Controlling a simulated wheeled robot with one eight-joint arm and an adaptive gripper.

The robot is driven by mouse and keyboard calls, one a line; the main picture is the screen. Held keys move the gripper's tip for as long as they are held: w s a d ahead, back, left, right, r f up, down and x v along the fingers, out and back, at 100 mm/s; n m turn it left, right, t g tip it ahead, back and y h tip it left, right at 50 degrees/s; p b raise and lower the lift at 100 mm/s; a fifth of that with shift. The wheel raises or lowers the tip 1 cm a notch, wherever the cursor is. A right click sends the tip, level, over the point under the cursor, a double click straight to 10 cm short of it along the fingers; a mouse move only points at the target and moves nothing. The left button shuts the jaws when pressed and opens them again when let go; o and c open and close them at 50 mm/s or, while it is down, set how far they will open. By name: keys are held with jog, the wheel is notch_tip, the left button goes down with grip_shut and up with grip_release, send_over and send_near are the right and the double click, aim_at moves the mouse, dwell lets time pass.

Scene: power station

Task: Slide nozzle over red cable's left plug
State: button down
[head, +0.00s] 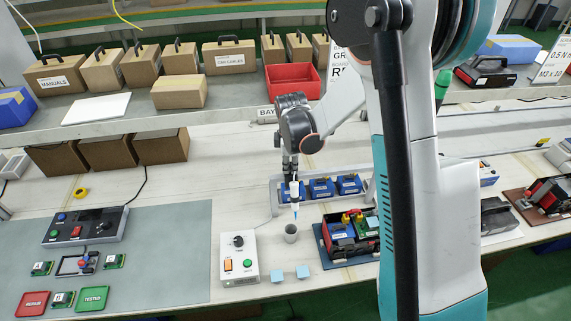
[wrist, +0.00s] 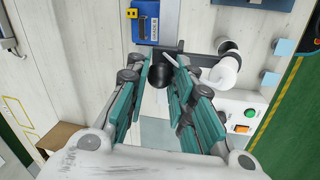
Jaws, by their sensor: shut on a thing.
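The tip looks apart from the device.
A white control box (head: 239,258) stands to the left, with small blue blocks (head: 303,272) nearby. Blue modules (head: 322,187) sit in a rack behind. Clear bench lies left of my gripper.

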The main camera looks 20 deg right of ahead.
jog(key=d, duration=0.5)
jog(key=s+d+b, duration=0.1)
jog(key=d, duration=0.5)
jog(key=s+d+b, duration=0.1)
jog(key=d, duration=0.5)
jog(key=shift+s+d, duration=0.15)
jog(key=shift+d, duration=0.05)
jog(key=c, duration=1.4)
grip_release()
jog(key=shift+o, duration=0.2)
notch_tip(320, 180, up, 12)
jog(key=s, duration=0.2)
jog(key=shift+a, duration=0.45)
jog(key=shift+s+f, duration=0.1)
